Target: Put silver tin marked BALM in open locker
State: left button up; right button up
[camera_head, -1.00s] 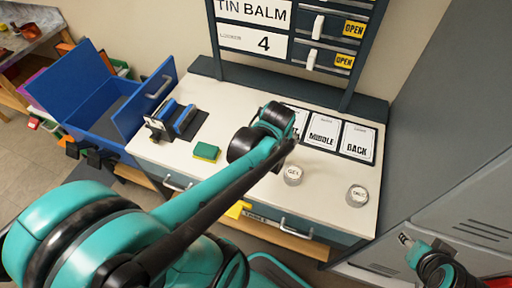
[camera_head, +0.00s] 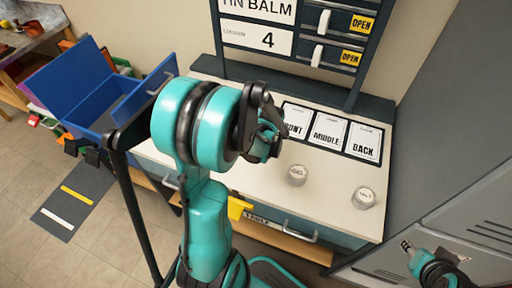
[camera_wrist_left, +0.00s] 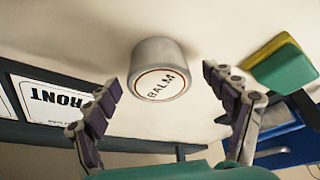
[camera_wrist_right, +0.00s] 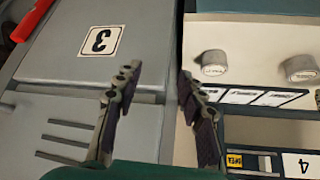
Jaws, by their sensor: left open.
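The silver tin marked BALM (camera_wrist_left: 160,68) stands on the white worktop in the left wrist view, with its lettered lid facing me. In the head view my left arm hides it. My left gripper (camera_wrist_left: 162,78) is open, its fingers on either side of the tin, and I see no contact. My right gripper (camera_wrist_right: 155,78) is open and empty in front of grey lockers; it also shows in the head view (camera_head: 407,245). A grey locker door marked 3 (camera_wrist_right: 100,40) looks shut. No open locker interior shows.
Two other silver tins, one left (camera_head: 297,174) and one right (camera_head: 365,197), stand on the worktop (camera_head: 325,215). Cards read FRONT, MIDDLE and BACK (camera_head: 364,142). A board sign reads TIN BALM, LOCKER 4 (camera_head: 257,37). A green and yellow sponge (camera_wrist_left: 283,65) lies near the tin.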

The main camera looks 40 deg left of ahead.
pick_arm(q)
jog(key=shift+x, duration=0.85)
jog(key=shift+d+r, duration=0.1)
jog(key=shift+c, duration=0.5)
jog(key=c, duration=1.4)
